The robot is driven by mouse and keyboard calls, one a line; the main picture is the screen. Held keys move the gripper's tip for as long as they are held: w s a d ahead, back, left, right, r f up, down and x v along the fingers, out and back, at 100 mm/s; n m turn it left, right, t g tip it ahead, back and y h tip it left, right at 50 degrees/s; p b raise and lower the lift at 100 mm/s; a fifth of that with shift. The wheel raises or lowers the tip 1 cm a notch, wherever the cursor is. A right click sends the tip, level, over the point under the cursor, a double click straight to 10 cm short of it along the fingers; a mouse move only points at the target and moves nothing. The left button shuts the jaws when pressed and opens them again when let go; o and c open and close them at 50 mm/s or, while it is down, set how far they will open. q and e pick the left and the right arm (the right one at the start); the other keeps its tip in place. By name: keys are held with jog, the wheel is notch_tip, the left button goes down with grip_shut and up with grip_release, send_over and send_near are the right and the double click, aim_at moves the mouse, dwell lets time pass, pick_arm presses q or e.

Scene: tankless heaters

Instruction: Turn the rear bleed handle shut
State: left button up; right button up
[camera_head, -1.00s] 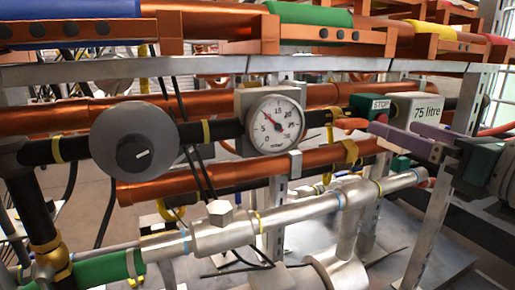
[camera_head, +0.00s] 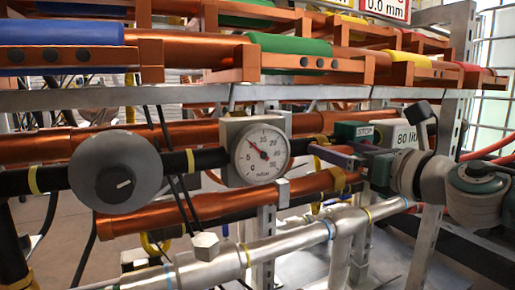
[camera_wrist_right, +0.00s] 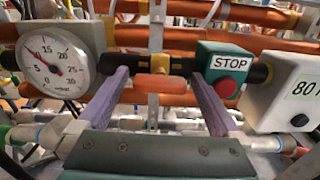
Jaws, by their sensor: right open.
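An orange handle (camera_wrist_right: 160,84) sits on a yellow fitting on the black pipe, lying level across the right wrist view. I cannot tell from its place alone whether it is the rear bleed handle. My right gripper (camera_wrist_right: 158,74) is open, with one purple finger on each side of the handle and visible room between each finger and the handle's ends. In the head view my right gripper (camera_head: 335,153) reaches in from the right, and its fingers and wrist largely hide the handle. My left gripper is not in view.
A round gauge (camera_head: 262,153) is left of the gripper. A green box with a STOP label (camera_wrist_right: 222,70) and red button, and a white box marked 80 (camera_wrist_right: 283,92), are to the right. A grey round knob (camera_head: 116,172) is further left. Silver pipes (camera_head: 290,245) run below.

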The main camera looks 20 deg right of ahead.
jog(key=shift+w, duration=0.25)
jog(key=shift+c, duration=0.4)
jog(key=c, duration=1.2)
jog(key=shift+o, duration=0.2)
